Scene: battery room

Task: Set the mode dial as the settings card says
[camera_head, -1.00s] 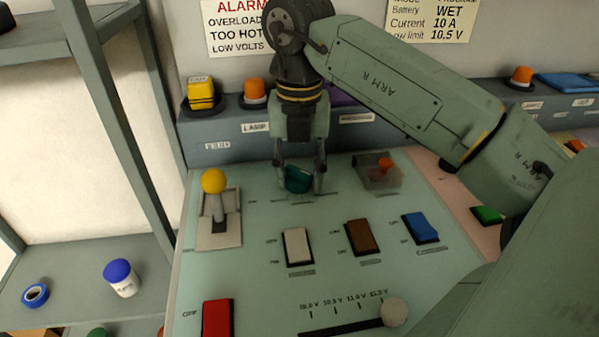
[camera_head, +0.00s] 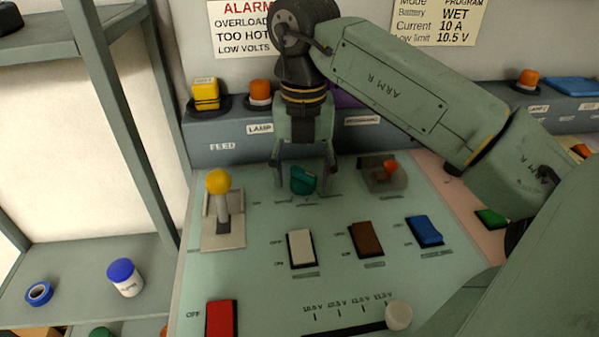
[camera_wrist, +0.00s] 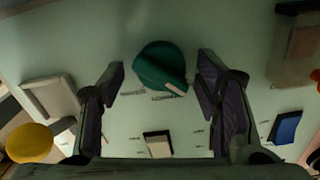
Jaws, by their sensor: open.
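The mode dial (camera_head: 303,180) is a teal knob on the pale green panel. In the wrist view the dial (camera_wrist: 161,69) has a pale pointer mark toward its lower right. My gripper (camera_head: 304,183) is open above the panel, one finger on each side of the dial. In the wrist view the fingers of my gripper (camera_wrist: 160,82) stand apart, with gaps to the dial. The settings card (camera_head: 437,20) on the wall reads Battery WET, Current 10 A, low limit 10.5 V; its top is cut off. The small labels around the dial are not legible.
A yellow-knobbed lever (camera_head: 218,183) stands left of the dial and an orange-red switch (camera_head: 389,168) right. White (camera_head: 301,248), brown (camera_head: 367,239) and blue (camera_head: 425,230) rockers lie in front. A slider knob (camera_head: 399,315) and red switch (camera_head: 221,318) are nearer.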

